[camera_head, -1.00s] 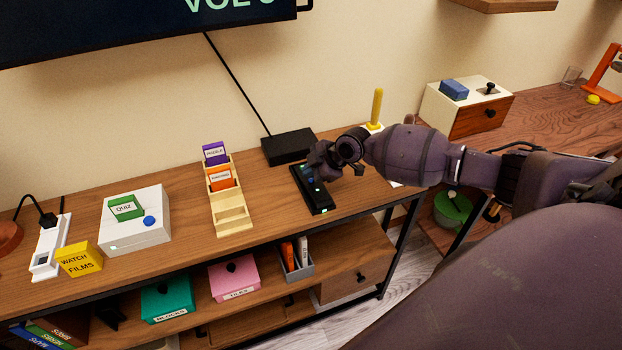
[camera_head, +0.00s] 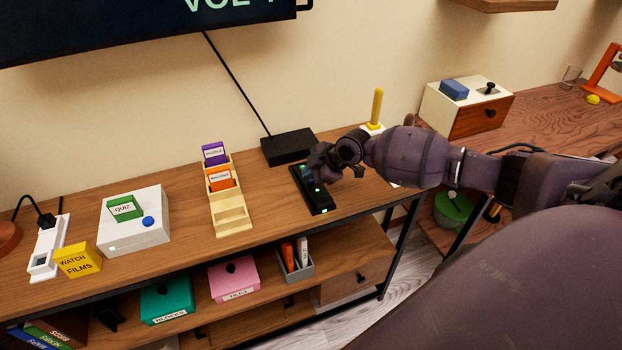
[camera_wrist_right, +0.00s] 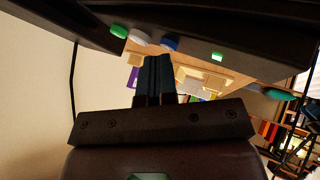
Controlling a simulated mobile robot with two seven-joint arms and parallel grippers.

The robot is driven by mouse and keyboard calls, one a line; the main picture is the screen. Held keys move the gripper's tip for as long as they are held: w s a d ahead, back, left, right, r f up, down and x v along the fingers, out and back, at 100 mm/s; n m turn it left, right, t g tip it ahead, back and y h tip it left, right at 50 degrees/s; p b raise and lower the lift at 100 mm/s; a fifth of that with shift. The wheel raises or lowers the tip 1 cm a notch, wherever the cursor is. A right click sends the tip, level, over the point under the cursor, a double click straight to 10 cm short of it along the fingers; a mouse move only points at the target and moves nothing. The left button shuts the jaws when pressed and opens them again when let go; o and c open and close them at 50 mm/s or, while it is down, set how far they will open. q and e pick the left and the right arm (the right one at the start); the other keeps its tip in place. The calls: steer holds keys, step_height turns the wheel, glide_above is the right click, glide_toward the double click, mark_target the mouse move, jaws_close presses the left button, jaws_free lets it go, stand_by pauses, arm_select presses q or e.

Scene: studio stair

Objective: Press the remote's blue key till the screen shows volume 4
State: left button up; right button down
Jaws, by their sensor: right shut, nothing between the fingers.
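The black remote (camera_head: 320,203) lies on the wooden TV bench with small coloured keys and a green light. My right gripper (camera_head: 316,168) is over its far half, shut and empty. In the right wrist view the remote shows as a dark slab with the blue key (camera_wrist_right: 170,43) close to the shut fingertips (camera_wrist_right: 158,60); I cannot tell whether they touch. The screen (camera_head: 130,30) shows "VOL" and a digit cut by the picture's top edge; its visible lower part is a single stem, as in a 4. My left gripper is out of view.
A black box (camera_head: 289,147) stands behind the remote. A wooden card rack (camera_head: 232,215) stands left of it, then a white box (camera_head: 134,232) with a blue button and a yellow sign (camera_head: 78,260). A yellow stick (camera_head: 377,105) stands upright behind my right arm.

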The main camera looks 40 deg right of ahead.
steer(key=shift+r+p, duration=0.3)
steer(key=shift+r, duration=0.5)
steer(key=shift+w+r+p, duration=0.15)
steer(key=shift+r+p, duration=0.3)
steer(key=shift+r, duration=0.5)
steer(key=shift+w+r+p, duration=0.1)
steer(key=shift+r+p, duration=0.7)
steer(key=shift+r, duration=0.8)
steer(key=shift+f, duration=0.1)
